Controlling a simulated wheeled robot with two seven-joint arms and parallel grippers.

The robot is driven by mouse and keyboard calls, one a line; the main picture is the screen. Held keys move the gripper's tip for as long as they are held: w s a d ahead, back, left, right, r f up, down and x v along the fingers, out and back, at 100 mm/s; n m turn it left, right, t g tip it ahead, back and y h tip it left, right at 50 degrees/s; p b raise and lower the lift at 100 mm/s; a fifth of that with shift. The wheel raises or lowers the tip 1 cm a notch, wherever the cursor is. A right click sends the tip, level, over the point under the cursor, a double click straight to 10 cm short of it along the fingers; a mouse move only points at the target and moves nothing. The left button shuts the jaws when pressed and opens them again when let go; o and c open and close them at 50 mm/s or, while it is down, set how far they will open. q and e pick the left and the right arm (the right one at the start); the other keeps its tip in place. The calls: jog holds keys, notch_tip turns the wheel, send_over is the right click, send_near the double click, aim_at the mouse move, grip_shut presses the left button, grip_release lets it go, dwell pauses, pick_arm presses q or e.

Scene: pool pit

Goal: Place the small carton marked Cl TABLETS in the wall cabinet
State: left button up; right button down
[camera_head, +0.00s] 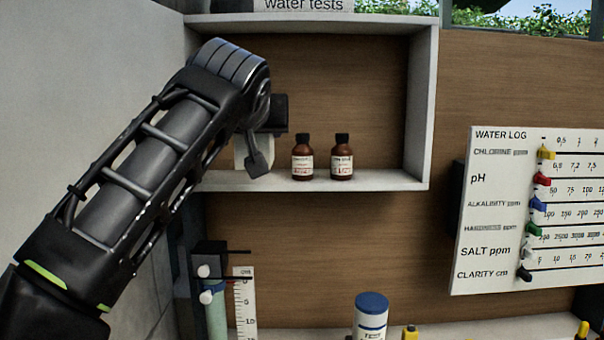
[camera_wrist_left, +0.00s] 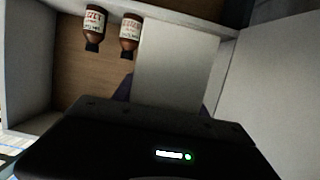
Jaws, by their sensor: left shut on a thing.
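The wall cabinet (camera_head: 423,100) is an open white shelf box with a wooden back, under a sign reading "water tests". My left gripper (camera_head: 258,150) is inside its left part, just above the cabinet floor, and is shut on a small pale carton (camera_head: 240,152). The arm hides most of the carton in the head view, and no lettering on it is readable. In the left wrist view the carton (camera_wrist_left: 178,62) shows a blank pale face beside two brown bottles. I cannot tell whether it touches the cabinet floor. My right gripper is not in view.
Two brown bottles, the left one (camera_head: 302,158) and the right one (camera_head: 342,157), stand on the cabinet floor right of my gripper. Free floor lies right of them. Below are a blue-lidded tub (camera_head: 371,315) and a ruler (camera_head: 245,300). A water log board (camera_head: 500,215) hangs at right.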

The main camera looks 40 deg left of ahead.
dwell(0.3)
pick_arm(q)
jog(key=shift+w+a+r+p+x, duration=0.1)
jog(key=shift+r+p+x, duration=0.3)
jog(key=shift+p+x, duration=1.95)
jog(key=shift+w+a+r+p+x, duration=0.1)
jog(key=shift+r+p+x, duration=0.25)
jog(key=shift+x, duration=3.9)
jog(key=shift+w+r+p+x, duration=0.1)
jog(key=shift+r+p+x, duration=0.35)
jog(key=shift+p+x, duration=1.85)
jog(key=shift+b+x, duration=1)
jog(key=shift+f, duration=0.35)
notch_tip(320, 180, down, 3)
jog(key=shift+w+a+r, duration=0.1)
jog(key=shift+r, duration=0.15)
jog(key=shift+f, duration=0.2)
jog(key=o, duration=1.5)
